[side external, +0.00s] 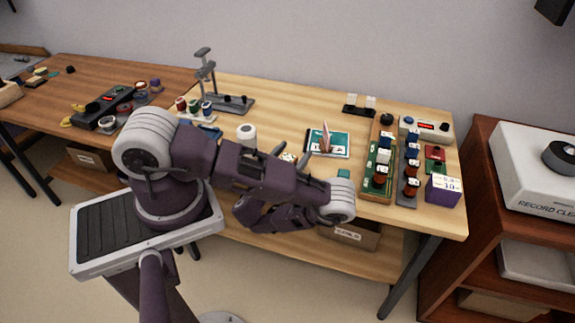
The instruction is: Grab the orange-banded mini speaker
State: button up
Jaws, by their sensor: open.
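Small items stand in a green rack (369,185) on the right part of the light wooden table. A dark one with a reddish-orange part (380,179) is near the rack's front. A similar dark reddish item (410,188) stands on the grey strip (405,202) beside it. The items are too small to tell which is the orange-banded mini speaker. My arm reaches across the table's front and folds back at its elbow, left of the rack.
A purple-sided box (443,190) stands right of the strip, near the table's right edge. A teal booklet (327,144), a white roll (246,133) and a grey stand (230,101) are further left. A reddish-brown cabinet (480,180) stands right of the table.

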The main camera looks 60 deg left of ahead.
grip_shut()
jog(key=shift+r, duration=0.1)
